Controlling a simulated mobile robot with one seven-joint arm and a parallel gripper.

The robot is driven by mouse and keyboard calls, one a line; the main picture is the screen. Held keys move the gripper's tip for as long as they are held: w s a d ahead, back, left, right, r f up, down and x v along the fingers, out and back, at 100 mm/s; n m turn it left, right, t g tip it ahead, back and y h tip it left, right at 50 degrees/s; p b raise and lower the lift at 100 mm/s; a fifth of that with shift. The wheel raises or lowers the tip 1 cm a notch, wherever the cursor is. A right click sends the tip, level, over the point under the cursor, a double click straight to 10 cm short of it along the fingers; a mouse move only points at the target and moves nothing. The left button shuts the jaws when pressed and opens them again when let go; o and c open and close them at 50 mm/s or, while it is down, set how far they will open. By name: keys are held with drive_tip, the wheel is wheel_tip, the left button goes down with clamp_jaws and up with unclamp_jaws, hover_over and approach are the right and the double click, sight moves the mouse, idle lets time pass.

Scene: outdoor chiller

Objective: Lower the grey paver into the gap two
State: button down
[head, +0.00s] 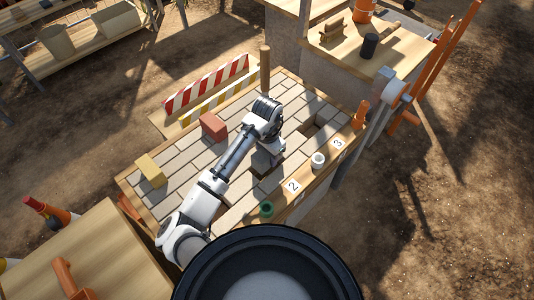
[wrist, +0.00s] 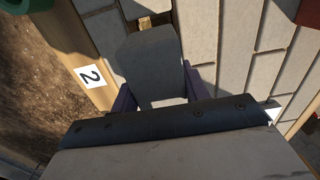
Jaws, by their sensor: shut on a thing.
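My gripper (head: 268,150) is over the paved bench top, inward of the number 2 label (head: 293,187). In the wrist view its purple fingers (wrist: 156,88) are shut on the sides of a grey paver (wrist: 152,55). A dark patch (head: 261,168) shows under the gripper in the head view, where gap two lies; the arm and paver hide most of it. In the wrist view a small dark and brown opening (wrist: 158,20) shows past the paver's far end. I cannot tell whether the paver is above the gap or partly in it.
Another open gap (head: 308,128) lies near the number 3 label (head: 338,142). A red brick (head: 213,126) and a yellow block (head: 151,171) stand on the paving. A white cup (head: 318,160) and a green one (head: 267,209) stand on the wooden edge. A striped barrier (head: 205,84) stands behind.

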drive_tip(key=shift+f+b, duration=0.9)
drive_tip(key=shift+f, duration=0.55)
drive_tip(key=shift+r, duration=0.1)
drive_tip(key=shift+r+p, duration=0.1)
drive_tip(key=shift+p, duration=0.25)
drive_tip(key=c, duration=0.6)
unclamp_jaws()
drive_tip(key=shift+c, duration=0.2)
drive_tip(key=shift+c, duration=0.4)
wheel_tip(320, 180, up, 8)
drive_tip(key=p, duration=0.6)
